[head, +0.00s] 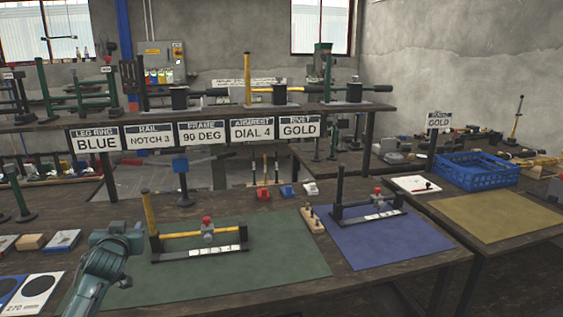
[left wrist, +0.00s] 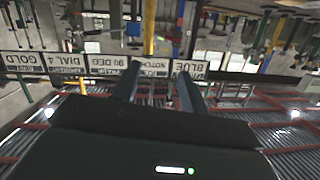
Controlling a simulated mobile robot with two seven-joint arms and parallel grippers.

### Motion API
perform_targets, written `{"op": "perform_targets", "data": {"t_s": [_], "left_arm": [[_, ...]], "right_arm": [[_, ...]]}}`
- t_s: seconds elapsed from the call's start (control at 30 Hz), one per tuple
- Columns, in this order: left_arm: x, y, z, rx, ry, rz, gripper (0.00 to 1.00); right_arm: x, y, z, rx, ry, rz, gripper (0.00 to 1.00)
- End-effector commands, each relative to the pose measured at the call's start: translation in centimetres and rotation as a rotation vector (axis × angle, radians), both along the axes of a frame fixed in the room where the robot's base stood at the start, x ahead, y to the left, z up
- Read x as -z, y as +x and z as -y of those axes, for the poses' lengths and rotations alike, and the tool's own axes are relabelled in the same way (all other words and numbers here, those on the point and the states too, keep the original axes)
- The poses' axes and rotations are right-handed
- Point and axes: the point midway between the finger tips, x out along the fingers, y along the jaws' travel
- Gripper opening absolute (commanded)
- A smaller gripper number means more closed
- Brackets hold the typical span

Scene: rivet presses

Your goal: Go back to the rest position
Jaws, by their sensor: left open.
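My left gripper (head: 130,236) is raised over the left end of the green mat (head: 255,268), in front of the yellow post (head: 151,212) of a frame on that mat. In the left wrist view its two dark fingers (left wrist: 158,78) are apart, with nothing held between them. A yellow post (left wrist: 149,28) shows in the gap beyond the fingers. My right gripper is in neither view.
The frame has a yellow bar (head: 186,234) and a red-topped clamp (head: 208,231). A second frame (head: 367,208) stands on the blue mat (head: 385,243). Label signs (head: 203,133) hang from a shelf behind. A blue crate (head: 478,172) and tan mat (head: 495,216) lie right.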

Motion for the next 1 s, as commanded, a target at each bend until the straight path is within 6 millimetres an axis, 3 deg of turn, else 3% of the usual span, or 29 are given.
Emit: {"op": "perform_targets", "data": {"t_s": [0.27,0.57,0.67,0.8,0.9,1.0], "left_arm": [[-2.3,1.1,3.5,0.22,0.207,0.077,0.43],[8.6,-5.7,9.7,0.339,0.176,-0.046,0.43],[12.8,-9.5,12.3,0.384,0.145,-0.1,0.43],[18.4,-17.0,16.4,0.452,0.076,-0.19,0.43],[21.4,-23.3,19.3,0.493,0.011,-0.257,0.43],[23.1,-29.1,21.7,0.521,-0.055,-0.315,0.43]], "right_arm": [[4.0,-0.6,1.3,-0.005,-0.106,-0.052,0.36],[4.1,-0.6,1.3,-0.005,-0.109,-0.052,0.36],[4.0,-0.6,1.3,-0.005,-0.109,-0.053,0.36],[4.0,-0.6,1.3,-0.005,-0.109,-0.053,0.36],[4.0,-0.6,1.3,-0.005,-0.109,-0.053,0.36],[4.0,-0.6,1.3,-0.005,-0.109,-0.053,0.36]]}}
